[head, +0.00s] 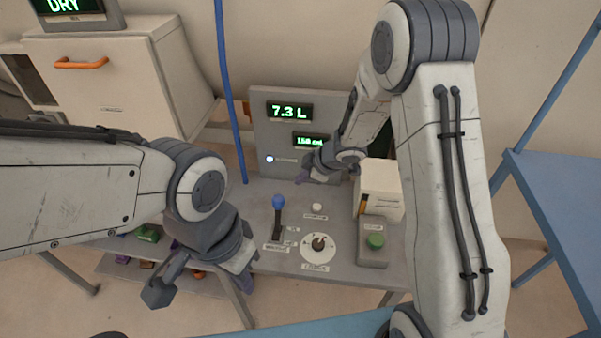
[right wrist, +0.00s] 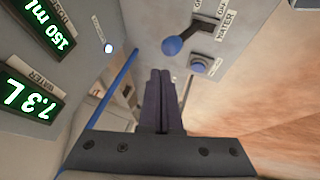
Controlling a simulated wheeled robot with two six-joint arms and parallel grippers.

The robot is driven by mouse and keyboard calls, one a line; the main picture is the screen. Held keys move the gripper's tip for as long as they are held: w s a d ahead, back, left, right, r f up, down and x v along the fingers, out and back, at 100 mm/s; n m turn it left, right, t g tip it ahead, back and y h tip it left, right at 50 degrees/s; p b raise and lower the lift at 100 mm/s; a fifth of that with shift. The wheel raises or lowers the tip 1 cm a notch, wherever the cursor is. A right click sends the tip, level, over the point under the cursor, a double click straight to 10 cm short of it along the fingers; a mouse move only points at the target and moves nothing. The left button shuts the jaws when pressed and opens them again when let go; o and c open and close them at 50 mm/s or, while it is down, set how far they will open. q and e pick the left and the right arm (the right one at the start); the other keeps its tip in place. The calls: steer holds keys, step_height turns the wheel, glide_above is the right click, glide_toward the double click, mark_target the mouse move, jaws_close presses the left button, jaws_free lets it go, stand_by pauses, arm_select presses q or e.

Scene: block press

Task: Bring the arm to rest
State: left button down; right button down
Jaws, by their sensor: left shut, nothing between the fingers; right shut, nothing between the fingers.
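My right gripper (head: 301,179) is shut and empty in the head view, in front of the upright grey panel (head: 270,135) and above the back of the bench. In the right wrist view its two dark fingers (right wrist: 160,85) lie together with nothing between them. The blue-knobbed lever (right wrist: 173,46) stands beyond the fingertips there, apart from them. My left gripper (head: 248,284) is at the bench's front left edge in the head view, pointing down. Its fingers are partly hidden by the wrist and look shut and empty.
On the bench are the lever (head: 278,203), a white button (head: 317,207), a round dial (head: 319,243), a green button (head: 376,241) and a cream box (head: 379,188). The panel displays read 7.3 L (head: 289,111) and 150 ml (right wrist: 50,22). A blue table (head: 555,190) stands right.

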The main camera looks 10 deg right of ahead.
steer(key=s+a+r+m+g+h+b, duration=0.1)
steer(key=s+b, duration=0.4)
steer(key=s, duration=1.1)
steer(key=s+a+r+m+g+h+b, duration=0.1)
steer(key=s+m+b, duration=0.5)
steer(key=s, duration=1.1)
steer(key=a+g+h, duration=0.1)
steer(key=a+g, duration=0.1)
steer(key=g, duration=0.1)
steer(key=shift+a+r+m+h+b, duration=0.3)
steer(key=shift+r, duration=0.05)
